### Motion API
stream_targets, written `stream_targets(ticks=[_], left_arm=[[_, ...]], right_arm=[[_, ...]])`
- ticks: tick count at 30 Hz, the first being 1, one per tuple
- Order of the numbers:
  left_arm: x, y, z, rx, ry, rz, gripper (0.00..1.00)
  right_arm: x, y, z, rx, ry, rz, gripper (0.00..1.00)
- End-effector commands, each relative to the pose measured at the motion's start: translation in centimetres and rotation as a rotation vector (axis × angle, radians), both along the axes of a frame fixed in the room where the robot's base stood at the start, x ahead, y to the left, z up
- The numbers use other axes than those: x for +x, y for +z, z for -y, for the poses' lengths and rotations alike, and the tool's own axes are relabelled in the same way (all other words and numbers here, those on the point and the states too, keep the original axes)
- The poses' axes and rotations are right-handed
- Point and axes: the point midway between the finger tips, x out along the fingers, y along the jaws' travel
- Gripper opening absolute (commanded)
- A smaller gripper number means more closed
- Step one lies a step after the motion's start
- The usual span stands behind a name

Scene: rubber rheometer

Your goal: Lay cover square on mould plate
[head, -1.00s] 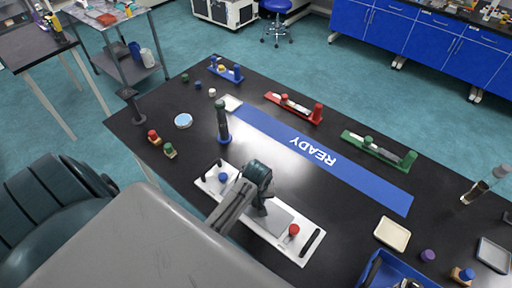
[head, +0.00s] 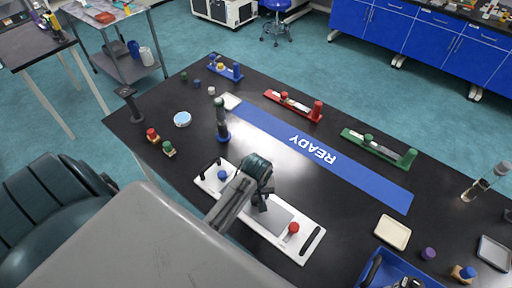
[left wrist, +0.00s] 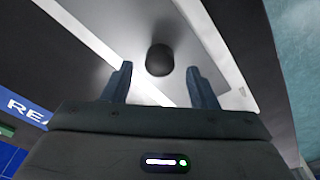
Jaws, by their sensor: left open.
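In the left wrist view, a dark round knob (left wrist: 160,60) stands over the shiny grey surface (left wrist: 128,42). My open left gripper (left wrist: 160,84) has one finger on each side of the knob, with gaps showing. I cannot tell which piece is the cover. My right gripper is not in view.
A dark upright cylinder on a blue base (head: 221,120) stands just behind the plate. A blue READY strip (head: 330,153) runs behind it. Red (head: 295,106) and green (head: 380,150) racks lie farther back. A blue bin (head: 405,268) and cream tray (head: 392,233) are at right.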

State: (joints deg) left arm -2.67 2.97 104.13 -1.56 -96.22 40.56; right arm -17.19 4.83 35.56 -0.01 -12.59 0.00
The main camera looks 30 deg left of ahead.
Motion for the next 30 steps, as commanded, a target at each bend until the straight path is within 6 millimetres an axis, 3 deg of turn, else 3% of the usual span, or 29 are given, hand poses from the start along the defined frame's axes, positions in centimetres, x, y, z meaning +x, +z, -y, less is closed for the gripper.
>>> stream_targets(ticks=[9, 13, 18, 30], left_arm=[[-0.5, 6.5, 0.6, 0.0, 0.0, 0.006, 0.53], [-0.7, 8.7, 0.7, 0.0, 0.0, 0.003, 0.53], [-0.9, 9.6, 0.8, 0.0, -0.001, 0.0, 0.53], [-0.9, 9.7, 0.8, 0.0, 0.0, 0.0, 0.53]], right_arm=[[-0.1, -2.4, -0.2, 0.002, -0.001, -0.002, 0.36], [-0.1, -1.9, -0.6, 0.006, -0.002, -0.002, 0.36], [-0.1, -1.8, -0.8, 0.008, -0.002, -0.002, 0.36], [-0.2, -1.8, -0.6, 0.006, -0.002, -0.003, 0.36]])
